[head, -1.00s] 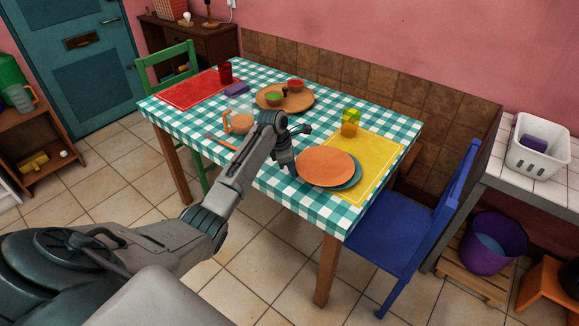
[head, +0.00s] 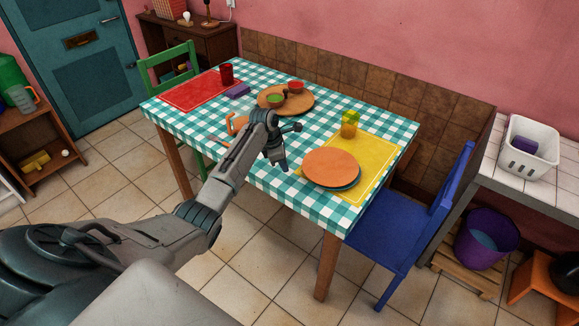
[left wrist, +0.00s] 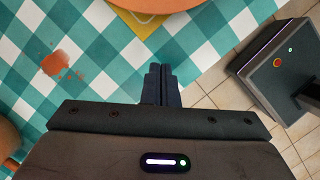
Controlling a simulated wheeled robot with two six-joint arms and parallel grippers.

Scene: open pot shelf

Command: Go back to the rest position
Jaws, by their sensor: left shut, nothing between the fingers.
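My left gripper (head: 280,166) is over the front part of the checked table (head: 210,149), left of the stacked plates. In the left wrist view its fingers (left wrist: 161,80) are together with nothing between them. An orange plate (head: 331,167) lies on a teal plate (head: 350,186) on the yellow placemat (head: 374,167). The edge of the orange plate shows at the top of the left wrist view (left wrist: 150,5), apart from the fingertips. My right gripper is not seen.
A jug with an orange handle (head: 231,124) is partly hidden behind my arm. A yellow-green glass (head: 349,124) and a wooden board with bowls (head: 300,106) stand farther back. A blue chair (head: 385,231) is at the right. An orange stain (left wrist: 55,63) marks the cloth.

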